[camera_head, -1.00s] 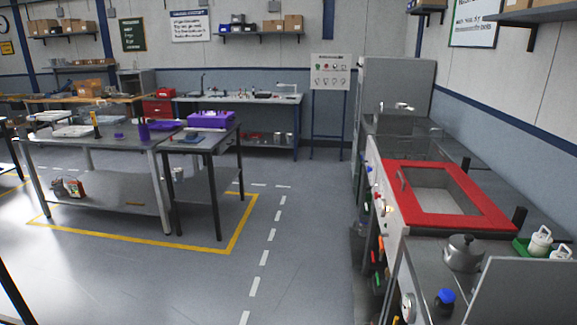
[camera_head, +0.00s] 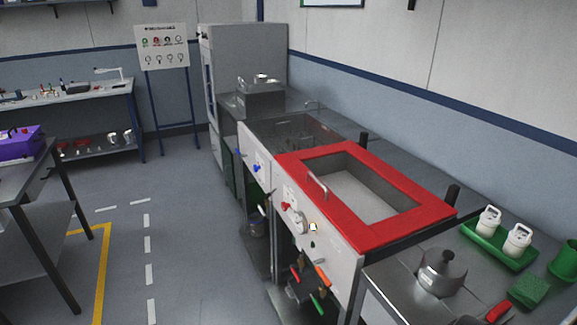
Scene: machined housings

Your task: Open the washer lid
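The washer lid (camera_head: 408,236) is a red frame around a clear window, lying flat on the washer at the right of the head view. It looks closed. A metal bar handle (camera_head: 317,188) stands on its left edge. The white front panel (camera_head: 335,257) below it carries knobs, including a red one (camera_head: 287,206) and a blue one (camera_head: 258,168). Neither of my grippers is in view.
A workbench with a purple bin (camera_head: 18,143) stands at the left. The floor between is clear.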

